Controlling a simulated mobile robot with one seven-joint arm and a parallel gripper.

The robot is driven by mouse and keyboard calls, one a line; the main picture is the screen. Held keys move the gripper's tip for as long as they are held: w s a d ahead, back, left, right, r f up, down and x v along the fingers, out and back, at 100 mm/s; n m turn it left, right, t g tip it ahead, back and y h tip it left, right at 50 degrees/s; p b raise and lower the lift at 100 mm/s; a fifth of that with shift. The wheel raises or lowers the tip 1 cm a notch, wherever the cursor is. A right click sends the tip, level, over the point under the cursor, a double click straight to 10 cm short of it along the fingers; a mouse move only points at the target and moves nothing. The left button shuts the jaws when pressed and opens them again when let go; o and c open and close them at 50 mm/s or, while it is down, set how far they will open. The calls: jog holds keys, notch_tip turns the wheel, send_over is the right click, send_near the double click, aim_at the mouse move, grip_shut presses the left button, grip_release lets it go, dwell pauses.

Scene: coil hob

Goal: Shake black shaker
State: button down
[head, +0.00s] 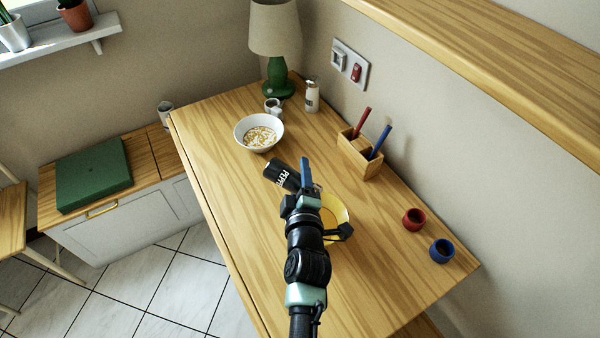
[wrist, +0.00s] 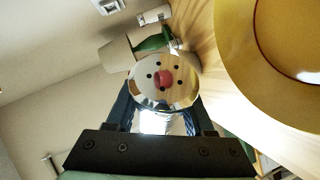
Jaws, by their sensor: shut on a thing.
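The black shaker (head: 281,174) has pale lettering on its side. In the head view it lies tilted well over, its dark end pointing up and left. In the wrist view, the shaker's shiny metal cap (wrist: 150,83), with several small holes and a red centre, faces the camera between my fingers. My fingers and wrist hide part of the shaker. A white bowl of cereal (head: 250,145) stands farther back on the table.
A wooden holder (head: 360,156) with red and blue sticks stands right. A red cup (head: 414,219) and blue cup (head: 442,250) stand near the right corner. A white shaker (head: 312,97) and green lamp (head: 277,78) stand behind.

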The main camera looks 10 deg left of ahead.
jog(key=shift+f, duration=0.4)
